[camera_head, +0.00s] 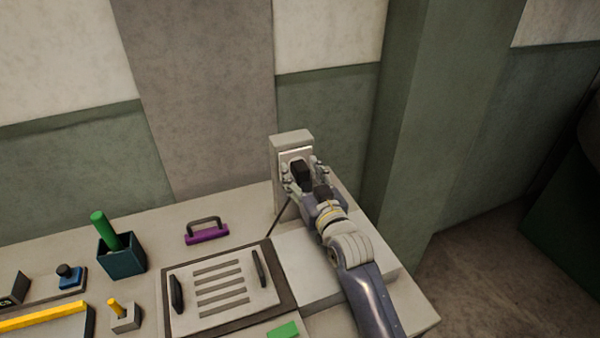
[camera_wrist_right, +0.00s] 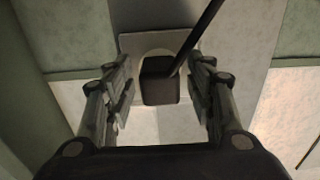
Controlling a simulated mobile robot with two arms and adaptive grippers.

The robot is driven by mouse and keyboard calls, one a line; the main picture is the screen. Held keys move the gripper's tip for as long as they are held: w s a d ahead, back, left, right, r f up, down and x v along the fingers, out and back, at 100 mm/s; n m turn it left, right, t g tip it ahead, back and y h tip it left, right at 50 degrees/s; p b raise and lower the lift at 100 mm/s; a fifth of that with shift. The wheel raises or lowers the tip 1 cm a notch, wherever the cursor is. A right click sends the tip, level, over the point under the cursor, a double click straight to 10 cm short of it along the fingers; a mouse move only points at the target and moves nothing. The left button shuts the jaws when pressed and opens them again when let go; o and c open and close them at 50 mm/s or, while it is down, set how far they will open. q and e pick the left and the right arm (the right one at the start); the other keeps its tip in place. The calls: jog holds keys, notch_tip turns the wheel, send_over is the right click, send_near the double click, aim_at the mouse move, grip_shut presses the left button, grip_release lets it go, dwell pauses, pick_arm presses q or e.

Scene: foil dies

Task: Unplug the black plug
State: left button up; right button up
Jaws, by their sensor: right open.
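The black plug (camera_head: 300,171) sits at the white socket plate (camera_head: 284,157) on an upright light-grey block (camera_head: 291,137) at the back of the table. In the right wrist view the plug (camera_wrist_right: 160,82) shows as a dark block with a dark cord (camera_wrist_right: 200,35) running up from it. My right gripper (camera_head: 305,176) is open, with its fingers on either side of the plug. In the right wrist view gaps show between the plug and both fingers (camera_wrist_right: 161,95); I cannot tell how deep the fingers reach. My left gripper is not in view.
A purple handled piece (camera_head: 207,238), a dark blue box (camera_head: 122,257) with a green rod, and a slotted plate (camera_head: 222,296) with two black handles stand left of my right arm. A green block (camera_head: 284,330) lies at the front. The wall is close behind.

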jog(key=shift+w, duration=0.15)
dwell(0.5)
dwell(0.5)
jog(key=shift+p, duration=0.5)
grip_shut()
